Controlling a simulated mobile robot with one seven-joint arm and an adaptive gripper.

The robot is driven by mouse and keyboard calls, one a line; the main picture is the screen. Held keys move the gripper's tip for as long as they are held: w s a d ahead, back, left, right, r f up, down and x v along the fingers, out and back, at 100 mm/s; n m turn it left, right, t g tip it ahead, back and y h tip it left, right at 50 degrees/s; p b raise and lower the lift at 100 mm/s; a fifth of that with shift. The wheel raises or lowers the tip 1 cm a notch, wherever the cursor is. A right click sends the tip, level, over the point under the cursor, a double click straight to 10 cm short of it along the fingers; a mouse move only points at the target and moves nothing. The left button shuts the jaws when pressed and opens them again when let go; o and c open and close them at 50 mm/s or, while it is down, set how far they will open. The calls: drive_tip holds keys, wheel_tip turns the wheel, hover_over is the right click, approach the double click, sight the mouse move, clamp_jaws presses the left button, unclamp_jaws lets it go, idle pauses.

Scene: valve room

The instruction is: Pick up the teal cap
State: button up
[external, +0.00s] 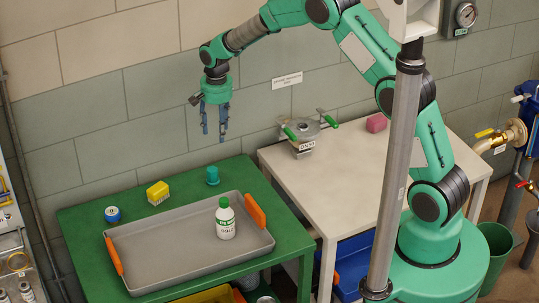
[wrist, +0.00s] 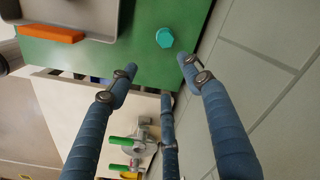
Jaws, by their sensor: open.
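The teal cap (external: 212,175) stands on the green table (external: 90,235), near its back edge and behind the grey tray. It also shows in the wrist view (wrist: 165,38), at the top centre, beyond the fingertips. My gripper (external: 215,138) hangs above the back of the green table, fingers pointing down, well above the cap and apart from it. In the wrist view the blue-grey fingers (wrist: 158,85) are spread with nothing between them.
A grey tray (external: 165,268) with orange handles holds a white bottle with a green cap (external: 225,218). A yellow block (external: 158,192) and a blue can (external: 112,214) stand left of the cap. The wall is close behind.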

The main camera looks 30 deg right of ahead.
hover_over(212, 170)
wheel_tip(212, 170, down, 6)
drive_tip(key=shift+s+r, duration=0.15)
drive_tip(key=shift+r, duration=0.05)
drive_tip(key=shift+f+b, duration=0.65)
drive_tip(key=shift+f, duration=3.6)
drive_tip(key=shift+a+f+b, duration=0.1)
drive_tip(key=shift+f+b, duration=0.55)
drive_tip(key=shift+f, duration=1.95)
drive_tip(key=shift+c, duration=0.3)
drive_tip(key=c, duration=0.9)
